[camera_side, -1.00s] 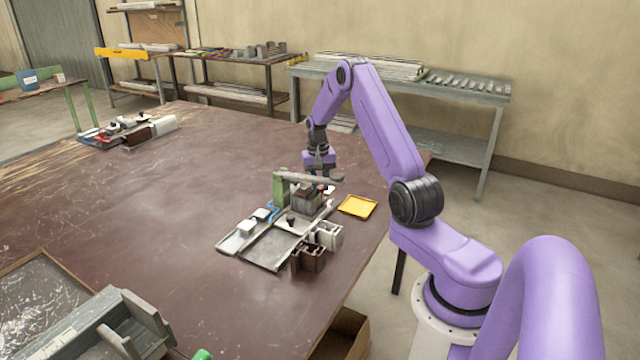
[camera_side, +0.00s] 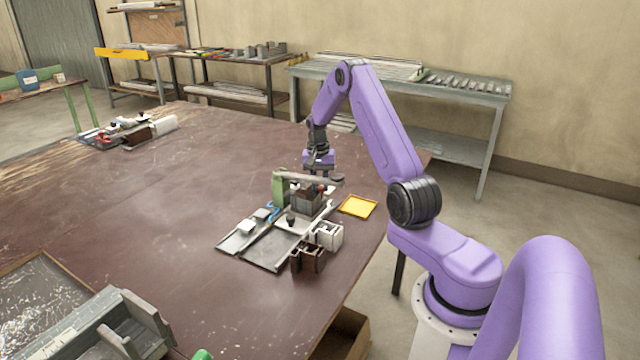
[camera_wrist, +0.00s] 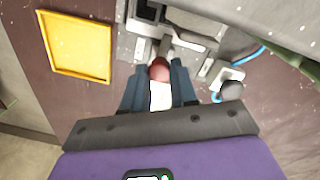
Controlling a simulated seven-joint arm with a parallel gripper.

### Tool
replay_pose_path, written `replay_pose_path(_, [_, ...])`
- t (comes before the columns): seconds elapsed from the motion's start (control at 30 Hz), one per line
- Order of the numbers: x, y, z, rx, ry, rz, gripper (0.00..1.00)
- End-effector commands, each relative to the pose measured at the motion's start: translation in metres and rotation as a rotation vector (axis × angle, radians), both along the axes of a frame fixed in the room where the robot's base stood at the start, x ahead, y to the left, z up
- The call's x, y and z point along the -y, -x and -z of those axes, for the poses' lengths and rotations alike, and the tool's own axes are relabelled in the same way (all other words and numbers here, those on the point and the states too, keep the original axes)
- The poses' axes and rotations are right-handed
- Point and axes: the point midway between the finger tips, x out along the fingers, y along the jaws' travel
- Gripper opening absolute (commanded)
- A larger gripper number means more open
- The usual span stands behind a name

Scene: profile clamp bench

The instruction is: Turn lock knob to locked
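A red knob (camera_wrist: 160,71) on a short grey stem shows in the wrist view, at the edge of the clamp fixture. It is a small red spot in the side view (camera_side: 321,188). My gripper (camera_wrist: 160,75) has its two blue-grey fingers apart, one on each side of the red knob. Gaps seem to show between the knob and both fingers. In the side view my gripper (camera_side: 319,166) is low behind the grey clamp arm (camera_side: 311,178), which hides its fingertips. I cannot tell from the knob which lock position it is in.
A yellow tray (camera_side: 357,206) lies right of the fixture. The fixture has a green post (camera_side: 279,189), a black knob (camera_side: 291,217) and grey plates. White (camera_side: 328,235) and brown (camera_side: 308,258) bins stand at its front right.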

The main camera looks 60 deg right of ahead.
Motion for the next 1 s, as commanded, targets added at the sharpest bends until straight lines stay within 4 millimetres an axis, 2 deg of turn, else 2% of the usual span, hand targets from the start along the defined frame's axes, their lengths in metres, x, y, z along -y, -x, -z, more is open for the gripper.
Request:
replay_pose_path(0.03, [0.001,-0.001,-0.001,0.003,0.002,0.002,0.40])
replay_pose_path(0.07, [0.001,-0.001,-0.001,0.003,0.002,0.002,0.50])
replay_pose_path(0.1, [0.001,-0.001,-0.001,0.003,0.002,0.001,0.53])
replay_pose_path(0.47, [0.000,-0.001,-0.005,0.002,0.001,0.000,0.53])
replay_pose_path(0.67, [0.000,-0.002,-0.034,0.005,0.004,0.000,0.53])
replay_pose_path(1.0, [-0.001,-0.005,-0.106,0.005,0.004,0.000,0.53])
